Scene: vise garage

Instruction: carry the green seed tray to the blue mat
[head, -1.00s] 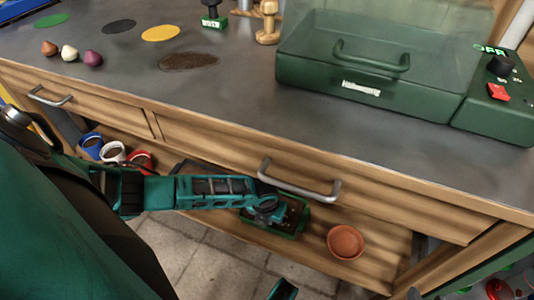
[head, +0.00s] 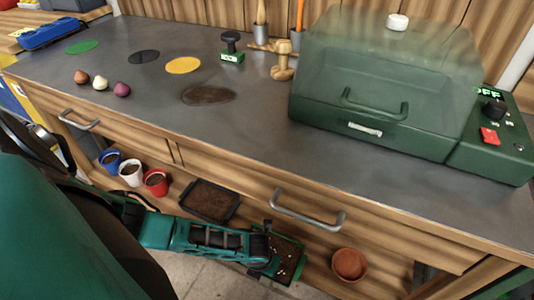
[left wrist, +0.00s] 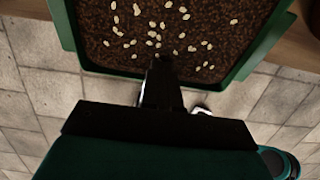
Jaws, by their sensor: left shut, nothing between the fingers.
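The green seed tray (head: 301,254), filled with dark soil and pale seeds, is at the right end of my left arm, low in front of the bench. It fills the top of the left wrist view (left wrist: 243,62). My left gripper (head: 268,268) is at the tray's near side, partly hidden by my wrist. In the left wrist view its fingers (left wrist: 163,66) are shut at the near rim, with nothing seen between them; I cannot tell if they touch it. I see no clear blue mat; a blue object (head: 50,34) lies at the bench's far left. My right gripper is out of view.
A drawer handle (head: 308,211) juts out above the green tray. A green propagator (head: 380,90) stands on the bench.

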